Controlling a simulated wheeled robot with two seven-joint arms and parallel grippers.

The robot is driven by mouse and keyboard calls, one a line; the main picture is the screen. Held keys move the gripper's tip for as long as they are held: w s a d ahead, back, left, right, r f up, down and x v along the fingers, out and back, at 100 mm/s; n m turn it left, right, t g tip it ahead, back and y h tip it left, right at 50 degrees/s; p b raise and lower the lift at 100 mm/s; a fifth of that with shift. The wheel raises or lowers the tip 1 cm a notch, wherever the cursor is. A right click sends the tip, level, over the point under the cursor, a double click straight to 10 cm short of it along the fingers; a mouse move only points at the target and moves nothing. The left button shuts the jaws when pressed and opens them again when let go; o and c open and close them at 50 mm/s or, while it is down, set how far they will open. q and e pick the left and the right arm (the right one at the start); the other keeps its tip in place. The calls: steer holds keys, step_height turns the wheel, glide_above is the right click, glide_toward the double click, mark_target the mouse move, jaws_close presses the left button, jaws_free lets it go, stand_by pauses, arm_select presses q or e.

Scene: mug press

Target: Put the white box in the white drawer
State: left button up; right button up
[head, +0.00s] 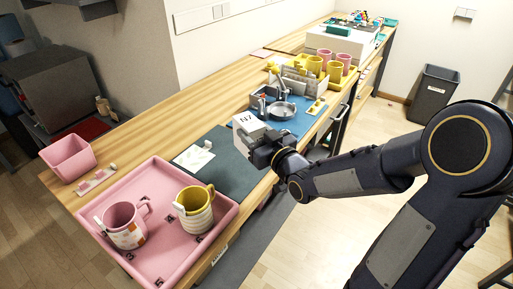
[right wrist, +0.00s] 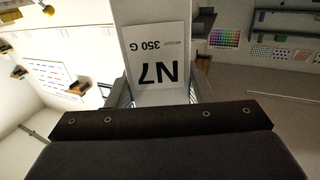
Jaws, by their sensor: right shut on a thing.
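The white box (head: 246,123), marked N7, is held at the table's front edge, beside a dark green mat. My right gripper (head: 264,145) is shut on it, with the arm coming in from the right. In the right wrist view the box (right wrist: 155,45) sits between the fingers, its N7 and 350 G label facing the camera upside down. The gripper hides the box's lower part in the head view. I cannot make out a white drawer for certain. My left gripper is not in view.
A pink tray (head: 165,262) holds a pink mug (head: 122,228) and a yellow-and-white mug (head: 195,212). The dark green mat (head: 232,172) is mostly bare, with a white card on it. A metal press (head: 283,108) stands on a blue mat. A dark bin (head: 433,93) stands on the floor.

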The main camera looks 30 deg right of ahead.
steer(key=shift+w+d+f+b, duration=0.1)
steer(key=shift+w+d+f, duration=0.45)
steer(key=shift+f, duration=0.9)
steer(key=shift+w+d+f+b, duration=0.1)
steer(key=shift+w+d+f, duration=0.45)
steer(key=shift+f, duration=0.9)
steer(key=shift+w+d+f+b, duration=0.1)
steer(key=shift+w+d+f, duration=0.45)
steer(key=shift+f, duration=0.9)
steer(key=shift+w+a+f, duration=0.1)
steer(key=shift+f, duration=0.1)
steer(key=o, duration=1.2)
steer(key=shift+o, duration=0.2)
